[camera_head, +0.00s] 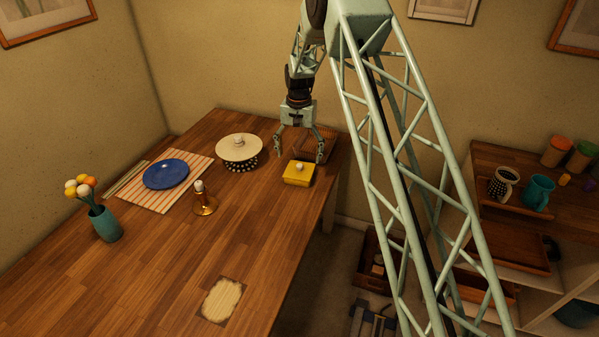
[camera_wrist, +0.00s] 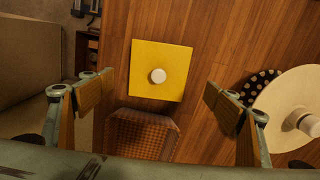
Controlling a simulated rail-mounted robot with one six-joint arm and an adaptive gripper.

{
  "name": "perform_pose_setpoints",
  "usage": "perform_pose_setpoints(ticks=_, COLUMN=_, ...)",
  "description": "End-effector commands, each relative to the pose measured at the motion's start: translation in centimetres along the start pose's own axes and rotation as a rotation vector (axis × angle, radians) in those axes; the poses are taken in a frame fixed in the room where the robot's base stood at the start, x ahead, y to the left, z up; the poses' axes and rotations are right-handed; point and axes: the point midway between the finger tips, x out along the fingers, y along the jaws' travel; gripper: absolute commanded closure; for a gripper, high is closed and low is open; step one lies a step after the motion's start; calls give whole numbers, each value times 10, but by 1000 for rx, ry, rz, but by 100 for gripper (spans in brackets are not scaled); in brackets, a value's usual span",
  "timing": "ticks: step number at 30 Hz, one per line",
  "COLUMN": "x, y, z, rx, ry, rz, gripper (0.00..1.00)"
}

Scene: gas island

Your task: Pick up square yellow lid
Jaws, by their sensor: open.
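The square yellow lid (camera_head: 299,169) lies near the right edge of the wooden table, on a low yellow dish whose side shows under it. In the wrist view the lid (camera_wrist: 160,70) is seen from above with a round white knob (camera_wrist: 158,76) in its middle. My gripper (camera_head: 299,156) is open and empty, pointing down, above and a little behind the lid. In the wrist view the fingers (camera_wrist: 158,96) are spread wide, to the left and right of the lid, and touch nothing.
A brown woven basket (camera_wrist: 142,132) sits beside the lid. A round cream lid (camera_head: 239,149) on a dotted bowl stands left of it. A candle holder (camera_head: 204,204), a blue plate (camera_head: 166,174) and a flower vase (camera_head: 106,224) are farther left. The table front is mostly clear.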

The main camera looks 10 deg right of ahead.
Motion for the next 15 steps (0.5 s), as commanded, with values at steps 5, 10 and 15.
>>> perform_pose_setpoints(ticks=5, x=0, y=0, z=0, rx=0, ry=0, rz=0, gripper=18)
perform_pose_setpoints(ticks=10, x=6, y=1, z=0, rx=0, ry=-1, rz=0, gripper=18)
perform_pose_setpoints(ticks=15, x=22, y=2, z=2, rx=0, ry=-3, rz=1, gripper=18)
